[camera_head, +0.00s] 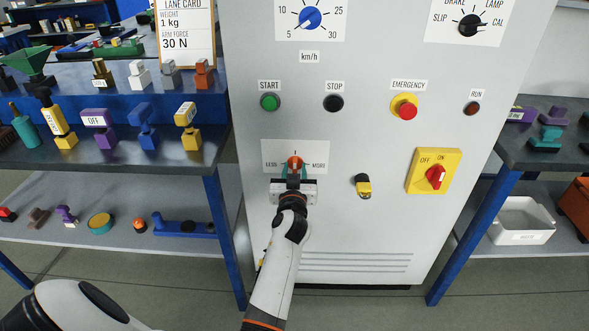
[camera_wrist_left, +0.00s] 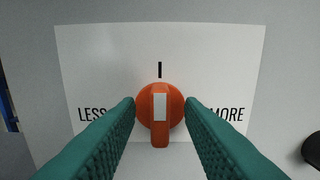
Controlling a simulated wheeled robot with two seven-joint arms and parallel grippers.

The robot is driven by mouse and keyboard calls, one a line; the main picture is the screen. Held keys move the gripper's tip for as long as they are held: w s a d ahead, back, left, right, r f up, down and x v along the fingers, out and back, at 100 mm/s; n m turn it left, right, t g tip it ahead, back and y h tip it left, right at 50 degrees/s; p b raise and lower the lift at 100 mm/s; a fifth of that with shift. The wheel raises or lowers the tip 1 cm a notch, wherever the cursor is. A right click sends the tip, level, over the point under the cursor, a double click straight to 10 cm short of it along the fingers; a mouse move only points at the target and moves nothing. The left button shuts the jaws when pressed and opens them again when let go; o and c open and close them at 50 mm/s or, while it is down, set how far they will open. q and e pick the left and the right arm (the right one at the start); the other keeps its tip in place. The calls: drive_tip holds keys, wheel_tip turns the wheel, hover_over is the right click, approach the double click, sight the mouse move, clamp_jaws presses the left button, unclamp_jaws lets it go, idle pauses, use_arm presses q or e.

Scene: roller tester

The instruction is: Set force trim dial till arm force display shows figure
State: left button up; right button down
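The force trim dial is an orange knob (camera_head: 295,161) on a white LESS/MORE plate (camera_head: 318,152) low on the grey cabinet. In the left wrist view the dial (camera_wrist_left: 160,136) is centred, its bar upright with a white stripe, in line with the black tick above. My left gripper (camera_head: 293,178) is in front of it. Its green fingers (camera_wrist_left: 160,104) stand open either side of the dial, with no clear contact on the bar. The lane card (camera_head: 184,30) reads weight 1 kg, arm force 30 N. No arm force display is in view. My right gripper is out of view.

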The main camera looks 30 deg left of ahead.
use_arm(q)
drive_tip(key=shift+c, duration=0.4)
clamp_jaws()
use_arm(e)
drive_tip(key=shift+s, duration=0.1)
use_arm(q)
drive_tip(key=shift+m, duration=0.4)
drive_tip(key=m, duration=0.3)
drive_tip(key=shift+d, duration=0.1)
drive_tip(key=shift+m, duration=0.9)
drive_tip(key=shift+w+m, duration=0.1)
drive_tip(key=shift+m, duration=1)
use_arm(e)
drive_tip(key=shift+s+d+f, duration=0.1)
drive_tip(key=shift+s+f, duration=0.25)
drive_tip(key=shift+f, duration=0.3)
